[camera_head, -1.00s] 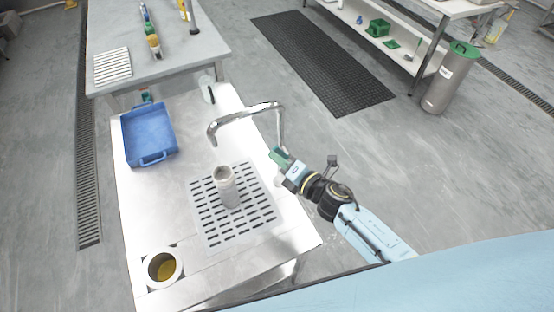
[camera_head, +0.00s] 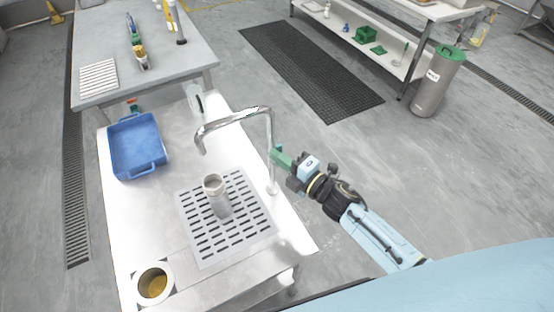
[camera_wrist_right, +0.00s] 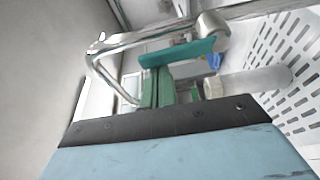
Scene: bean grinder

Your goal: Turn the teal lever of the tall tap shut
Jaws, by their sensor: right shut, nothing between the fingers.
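The tall chrome tap (camera_head: 271,140) stands at the right edge of the metal counter, its spout arching left. Its teal lever (camera_wrist_right: 180,53) shows in the wrist view, sticking out from the round tap body (camera_wrist_right: 212,28). My right gripper (camera_wrist_right: 157,88) has its green fingers together and empty, with the tips just below the lever; I cannot tell whether they touch it. In the head view my right gripper (camera_head: 283,160) is beside the tap post, where lever and fingers are hard to tell apart. A grey metal cup (camera_head: 220,200) stands upright near the spout. My left gripper is out of view.
The cup stands on a slotted drain plate (camera_head: 248,232). A blue tray (camera_head: 138,147) lies at the counter's far left, and a container with brownish contents (camera_head: 154,285) sits at the near left corner.

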